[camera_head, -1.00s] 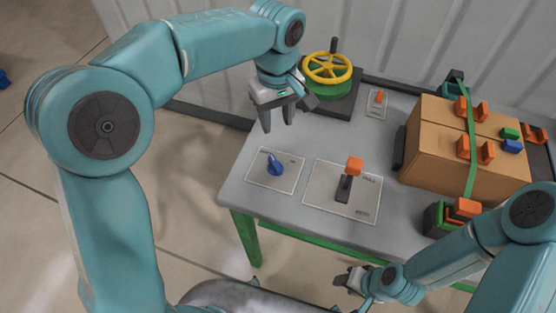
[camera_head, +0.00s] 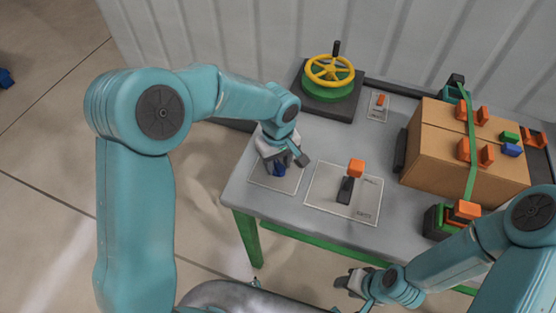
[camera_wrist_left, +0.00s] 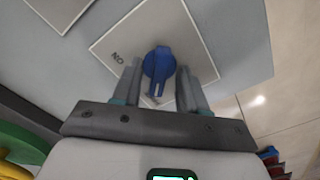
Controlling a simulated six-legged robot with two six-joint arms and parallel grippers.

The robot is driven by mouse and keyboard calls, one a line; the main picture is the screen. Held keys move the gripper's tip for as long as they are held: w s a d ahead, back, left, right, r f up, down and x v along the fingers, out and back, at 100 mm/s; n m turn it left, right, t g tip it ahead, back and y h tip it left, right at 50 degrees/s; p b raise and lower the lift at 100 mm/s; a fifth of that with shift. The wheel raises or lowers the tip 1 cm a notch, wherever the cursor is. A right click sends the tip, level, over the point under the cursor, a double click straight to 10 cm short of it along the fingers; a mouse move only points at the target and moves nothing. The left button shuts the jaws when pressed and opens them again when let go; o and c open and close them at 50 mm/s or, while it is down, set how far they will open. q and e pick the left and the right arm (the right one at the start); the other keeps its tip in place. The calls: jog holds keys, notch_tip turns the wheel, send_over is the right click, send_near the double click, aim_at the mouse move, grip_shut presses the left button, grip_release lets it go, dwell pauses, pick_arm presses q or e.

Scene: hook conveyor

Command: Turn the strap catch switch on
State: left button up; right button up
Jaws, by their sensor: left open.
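The blue rotary switch (camera_head: 280,171) sits on a pale plate at the left front of the grey table. In the left wrist view the blue knob (camera_wrist_left: 158,64) stands between my fingers, with the word ON on its plate to the left. I cannot tell which way the pointer is set. My left gripper (camera_head: 284,164) is open, with one finger on either side of the knob; contact cannot be made out. It also shows in the left wrist view (camera_wrist_left: 158,82). My right gripper (camera_head: 348,282) is off the table's front edge, too small to read.
An orange-topped lever (camera_head: 355,169) stands on a plate right of the switch. A yellow handwheel (camera_head: 330,71) and a small orange switch (camera_head: 381,100) are behind. A cardboard box (camera_head: 440,160) with a green strap (camera_head: 472,135) fills the right side.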

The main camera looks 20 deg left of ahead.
pick_arm(q)
jog(key=shift+w, duration=0.1)
grip_shut()
jog(key=shift+m, duration=0.3)
jog(key=shift+m+b, duration=0.5)
jog(key=shift+m, duration=0.3)
jog(key=m+b, duration=0.1)
jog(key=m, duration=0.2)
jog(key=shift+m, duration=0.4)
jog(key=m, duration=1.1)
jog(key=shift+m, duration=0.4)
jog(key=shift+r, duration=0.1)
